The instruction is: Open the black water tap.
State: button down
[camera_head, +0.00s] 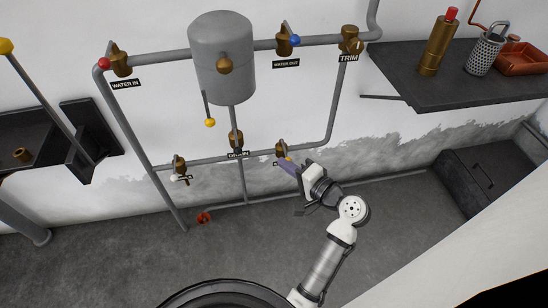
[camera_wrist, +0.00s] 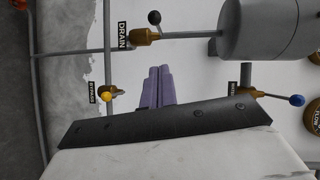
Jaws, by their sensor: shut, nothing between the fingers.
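The black water tap is the brass valve (camera_wrist: 145,38) labelled DRAIN in the wrist view, with a black ball (camera_wrist: 154,17) on its lever. In the head view this valve (camera_head: 236,138) sits on the pipe under the grey tank; its black ball is hard to make out there. My gripper (camera_head: 286,164) is right of the drain valve, close to the lower right valve (camera_head: 281,148) with a yellow ball. In the wrist view its purple fingers (camera_wrist: 160,72) are shut and empty, apart from the drain valve. The yellow ball (camera_wrist: 106,97) lies left of the fingers.
The grey tank (camera_head: 222,58) hangs above the drain valve. Red (camera_head: 104,63), blue (camera_head: 295,41) and white (camera_head: 174,178) ball taps are on the surrounding pipes. A dark shelf (camera_head: 440,85) with a brass bottle (camera_head: 436,46) is at right. The floor below is mostly clear.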

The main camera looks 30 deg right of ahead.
jog(key=p, duration=0.1)
send_near(236, 139)
jog(key=shift+w+a+f+p, duration=0.25)
jog(key=shift+w+a+p, duration=0.05)
jog(key=shift+w, duration=0.15)
jog(key=shift+w+a+f+p, duration=0.25)
jog(key=shift+w+f, duration=0.05)
jog(key=shift+w, duration=0.2)
jog(key=shift+a, duration=0.15)
